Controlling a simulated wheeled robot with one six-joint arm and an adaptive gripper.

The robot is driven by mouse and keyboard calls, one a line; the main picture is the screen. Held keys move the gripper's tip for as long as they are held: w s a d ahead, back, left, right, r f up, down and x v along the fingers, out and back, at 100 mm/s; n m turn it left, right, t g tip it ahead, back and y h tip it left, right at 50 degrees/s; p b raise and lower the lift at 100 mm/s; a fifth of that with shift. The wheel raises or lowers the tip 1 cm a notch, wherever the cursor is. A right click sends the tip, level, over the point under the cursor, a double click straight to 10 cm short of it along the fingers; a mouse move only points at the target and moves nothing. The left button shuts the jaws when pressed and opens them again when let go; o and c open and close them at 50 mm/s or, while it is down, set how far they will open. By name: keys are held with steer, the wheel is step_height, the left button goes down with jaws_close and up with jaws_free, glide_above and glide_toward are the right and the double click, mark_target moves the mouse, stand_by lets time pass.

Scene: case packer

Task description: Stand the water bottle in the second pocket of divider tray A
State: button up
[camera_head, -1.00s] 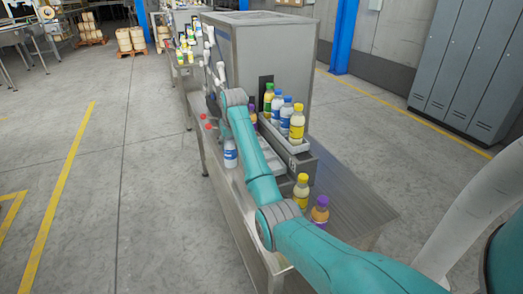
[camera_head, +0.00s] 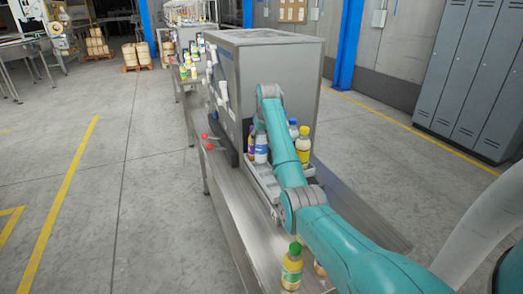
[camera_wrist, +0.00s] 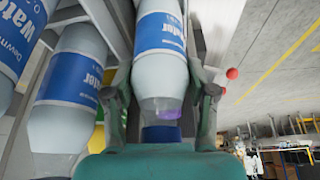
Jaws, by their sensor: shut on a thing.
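The water bottle (camera_head: 260,147), clear with a blue and white label, is upright at the near light-grey divider tray (camera_head: 262,184), close to a purple-capped bottle (camera_head: 250,140). I cannot tell whether its base rests in a pocket, or which pocket. In the wrist view my gripper (camera_wrist: 170,97) is shut on the water bottle (camera_wrist: 160,35), with a finger on each side near its blue cap. In the head view my arm hides the gripper and part of the tray. Other water bottles (camera_wrist: 68,90) stand to the left in the wrist view.
A green-capped bottle (camera_head: 292,267) is at the near end of the steel table (camera_head: 235,205). A large grey machine (camera_head: 270,60) stands behind the trays.

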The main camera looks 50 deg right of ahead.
mark_target(261, 147)
steer(key=shift+f, duration=2.1)
steer(key=o, duration=1.1)
steer(key=shift+f, duration=0.15)
steer(key=v, duration=1.2)
steer(key=shift+w, duration=0.1)
